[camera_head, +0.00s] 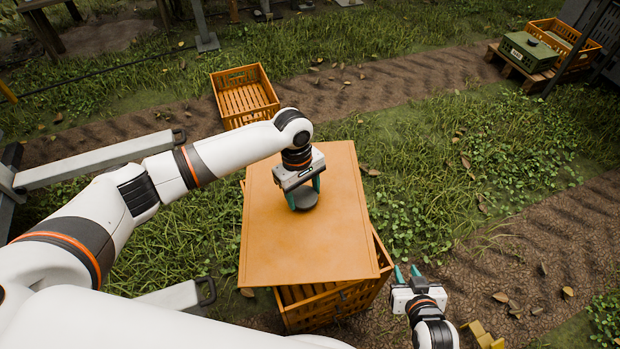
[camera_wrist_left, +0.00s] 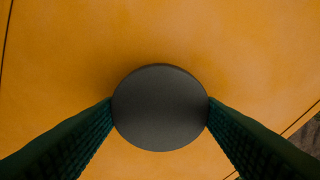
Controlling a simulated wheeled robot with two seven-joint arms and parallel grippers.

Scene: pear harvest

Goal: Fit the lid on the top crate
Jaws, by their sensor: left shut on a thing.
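The lid (camera_head: 330,250) is a flat orange panel with a round dark knob near its middle. My left gripper (camera_head: 303,196) is shut on that knob (camera_wrist_left: 160,108), with one finger on each side of it in the left wrist view. The lid lies over the top crate (camera_head: 335,305), an orange slatted crate. The lid looks turned relative to the crate, and the crate's front and right parts show beyond its edge. Whether the lid touches the rim I cannot tell. My right gripper (camera_head: 408,273) is open and empty, to the right of the crate.
Another open orange crate (camera_head: 245,97) stands on the ground behind. A green box (camera_head: 528,52) and an orange crate (camera_head: 563,42) sit on a pallet at the far right. Grey metal bars (camera_head: 100,160) lie at left.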

